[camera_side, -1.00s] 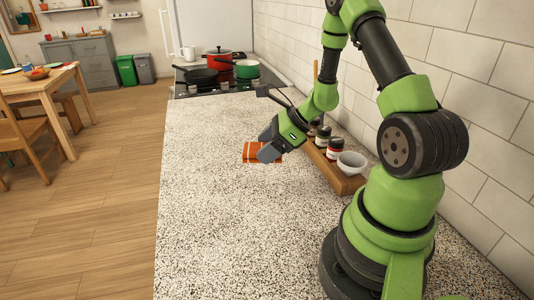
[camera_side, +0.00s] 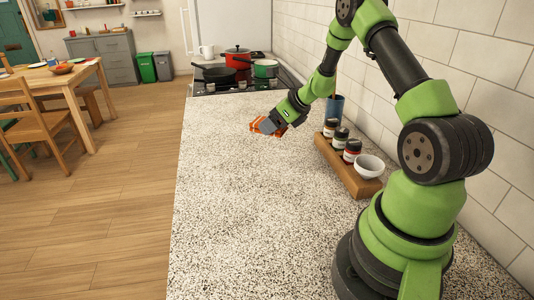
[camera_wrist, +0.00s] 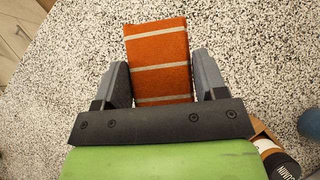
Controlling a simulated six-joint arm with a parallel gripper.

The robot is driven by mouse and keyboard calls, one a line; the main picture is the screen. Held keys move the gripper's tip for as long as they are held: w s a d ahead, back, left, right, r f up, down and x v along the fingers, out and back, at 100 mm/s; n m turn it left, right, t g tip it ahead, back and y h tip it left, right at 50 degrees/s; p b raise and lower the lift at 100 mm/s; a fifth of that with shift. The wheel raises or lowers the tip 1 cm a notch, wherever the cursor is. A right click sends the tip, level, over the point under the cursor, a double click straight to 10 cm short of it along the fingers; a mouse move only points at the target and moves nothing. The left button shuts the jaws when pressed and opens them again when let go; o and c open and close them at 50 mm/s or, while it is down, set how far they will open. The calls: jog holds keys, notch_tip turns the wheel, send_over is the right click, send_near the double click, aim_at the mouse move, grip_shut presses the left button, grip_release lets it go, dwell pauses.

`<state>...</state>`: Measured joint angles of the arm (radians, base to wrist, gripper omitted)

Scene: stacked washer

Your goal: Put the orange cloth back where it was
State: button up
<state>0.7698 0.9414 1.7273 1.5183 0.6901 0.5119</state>
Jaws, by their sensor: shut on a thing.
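The orange cloth (camera_side: 258,124) is a folded piece with pale stripes, and it is between the fingers of my gripper (camera_side: 267,127) over the speckled counter. In the wrist view the cloth (camera_wrist: 157,45) sticks out past the two grey fingers of my gripper (camera_wrist: 161,66), which close on its sides. Its near end is hidden behind the gripper's black plate. I cannot tell how far the cloth is above the counter (camera_side: 225,200).
Pots (camera_side: 237,61) stand on the stove at the back. The counter's left and front are clear.

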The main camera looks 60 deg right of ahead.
aim_at(265, 117)
jog(key=shift+w+d+r+m+h, duration=0.2)
jog(key=shift+w+d+r+m, duration=0.1)
jog(key=shift+w+d, duration=0.2)
jog(key=shift+w+d+r+m+h, duration=0.2)
jog(key=shift+w+d+m, duration=0.15)
jog(key=shift+w, duration=0.25)
jog(key=shift+w+d+f, duration=0.15)
jog(key=shift+d+f, duration=0.05)
jog(key=shift+f, duration=0.05)
notch_tip(265, 117, down, 9)
jog(key=shift+f, duration=0.15)
jog(key=shift+f, duration=0.1)
jog(key=o, duration=1)
